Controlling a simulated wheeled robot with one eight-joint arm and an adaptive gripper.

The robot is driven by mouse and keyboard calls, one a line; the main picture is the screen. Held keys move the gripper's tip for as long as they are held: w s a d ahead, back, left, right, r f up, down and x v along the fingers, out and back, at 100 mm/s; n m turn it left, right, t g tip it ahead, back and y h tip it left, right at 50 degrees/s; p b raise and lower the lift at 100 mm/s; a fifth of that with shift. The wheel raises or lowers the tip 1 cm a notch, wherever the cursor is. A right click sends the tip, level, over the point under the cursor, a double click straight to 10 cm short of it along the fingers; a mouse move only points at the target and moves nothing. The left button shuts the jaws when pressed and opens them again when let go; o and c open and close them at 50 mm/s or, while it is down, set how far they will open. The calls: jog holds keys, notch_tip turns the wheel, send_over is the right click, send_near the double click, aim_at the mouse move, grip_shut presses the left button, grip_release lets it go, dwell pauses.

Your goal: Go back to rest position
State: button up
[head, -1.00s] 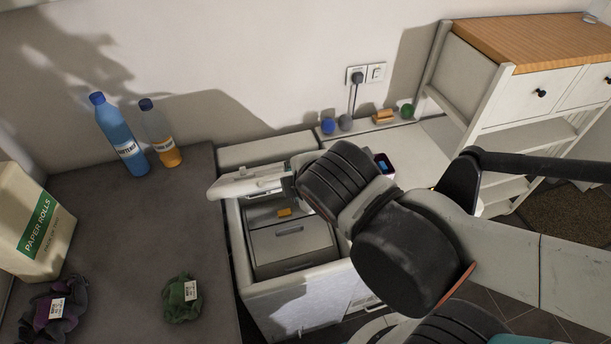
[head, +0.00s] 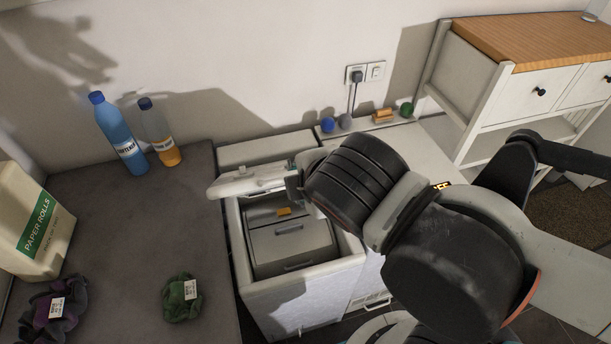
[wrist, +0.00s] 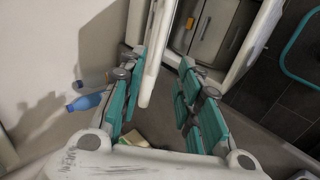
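The left toploader washer (head: 300,290) stands with its lid (head: 240,184) raised. Its grey drum (head: 290,245) shows with closed flaps and an orange latch (head: 284,211). The drum also shows at the top of the wrist view (wrist: 208,35). My gripper (wrist: 160,78) is open, its teal-padded fingers spread. The white lid edge (wrist: 157,50) appears between the fingers in the wrist view; I cannot tell whether it touches them. In the head view my dark wrist and arm hide most of the gripper and much of the second toploader.
A dark counter (head: 110,230) at left bears a blue bottle (head: 120,135), an orange-filled bottle (head: 160,135), a paper rolls pack (head: 35,225), a green cloth (head: 181,298) and a purple cloth (head: 55,310). A wood-topped cabinet (head: 530,95) stands at right. Small balls (head: 328,125) sit along the wall.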

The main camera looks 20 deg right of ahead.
jog(key=d+f+m+b, duration=0.4)
jog(key=f+m+b, duration=0.4)
jog(key=m, duration=0.1)
jog(key=w+d+f+m+g+b, duration=0.1)
jog(key=d+f+m+b, duration=0.4)
jog(key=f+m+b, duration=0.3)
jog(key=shift+m, duration=0.5)
jog(key=shift+w+f, duration=0.1)
